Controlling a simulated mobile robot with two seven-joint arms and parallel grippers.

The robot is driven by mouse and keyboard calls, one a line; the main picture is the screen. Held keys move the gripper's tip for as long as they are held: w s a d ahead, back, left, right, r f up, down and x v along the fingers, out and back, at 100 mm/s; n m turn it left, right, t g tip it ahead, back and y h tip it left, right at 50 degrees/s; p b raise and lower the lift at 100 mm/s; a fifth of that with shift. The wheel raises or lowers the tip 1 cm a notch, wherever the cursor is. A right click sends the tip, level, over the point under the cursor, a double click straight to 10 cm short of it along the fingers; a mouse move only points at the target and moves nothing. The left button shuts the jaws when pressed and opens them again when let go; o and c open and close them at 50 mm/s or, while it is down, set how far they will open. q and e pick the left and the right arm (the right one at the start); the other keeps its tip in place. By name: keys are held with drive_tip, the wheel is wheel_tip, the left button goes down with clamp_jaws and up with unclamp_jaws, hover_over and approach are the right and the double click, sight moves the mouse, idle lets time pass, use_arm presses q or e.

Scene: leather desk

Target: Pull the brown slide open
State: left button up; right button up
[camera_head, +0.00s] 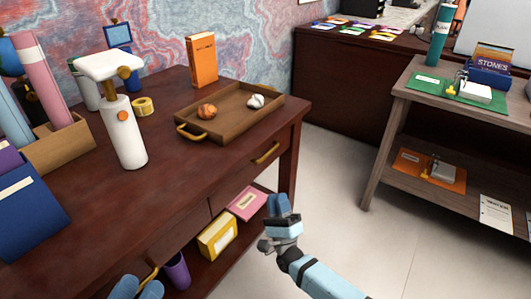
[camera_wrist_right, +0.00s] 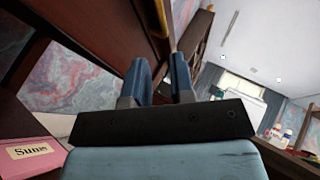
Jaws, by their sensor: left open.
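The dark brown desk (camera_head: 190,175) has two drawer fronts of the same brown, both looking shut. The right drawer front (camera_head: 237,182) carries a brass handle (camera_head: 266,153). The left drawer front (camera_head: 165,247) has a brass handle (camera_head: 150,276) near the bottom edge. My left gripper (camera_head: 137,286) is open at that left handle, its blue fingers on either side of it; contact cannot be told. My right gripper (camera_head: 280,206) is in front of the desk, below the right handle and apart from it. In the right wrist view its two fingers (camera_wrist_right: 160,75) are apart with nothing between them.

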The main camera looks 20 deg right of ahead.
sight(268, 155)
drive_tip(key=b+x, duration=0.1)
drive_tip(key=x, duration=1.1)
drive_tip(key=shift+w+r+b, duration=0.1)
drive_tip(key=shift+b, duration=0.2)
use_arm(q)
wheel_tip(268, 155, down, 2)
drive_tip(key=shift+d+f+g, duration=0.1)
drive_tip(key=shift+f+g, duration=0.15)
drive_tip(key=shift+g, duration=0.35)
use_arm(e)
clamp_jaws()
